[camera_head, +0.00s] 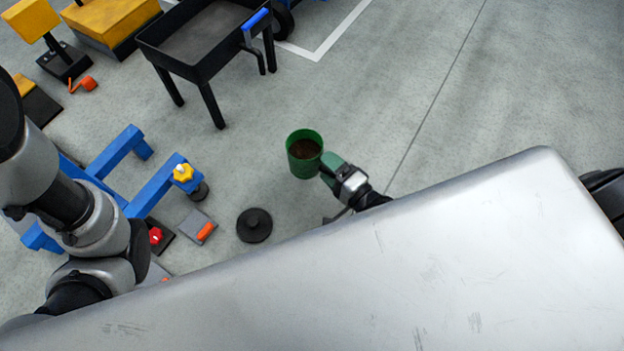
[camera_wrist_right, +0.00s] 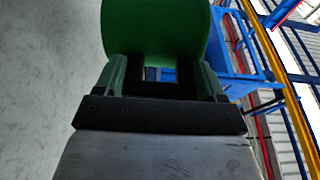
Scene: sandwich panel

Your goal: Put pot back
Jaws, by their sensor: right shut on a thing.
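A green pot (camera_head: 304,153) with dark brown contents shows in the middle of the head view, its open top facing up toward the camera. My right gripper (camera_head: 329,170) is shut on the right side of the pot. In the right wrist view the pot (camera_wrist_right: 155,30) fills the top, with the two fingers of the right gripper (camera_wrist_right: 160,88) reaching to it. My left arm shows at the left edge of the head view, but its gripper is not visible.
A black cart (camera_head: 200,68) with a blue handle stands at the back. A blue frame (camera_head: 155,187) with a yellow knob is at the left. A round black disc (camera_head: 254,225) lies on the floor below the pot in the picture. Open grey floor lies to the right.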

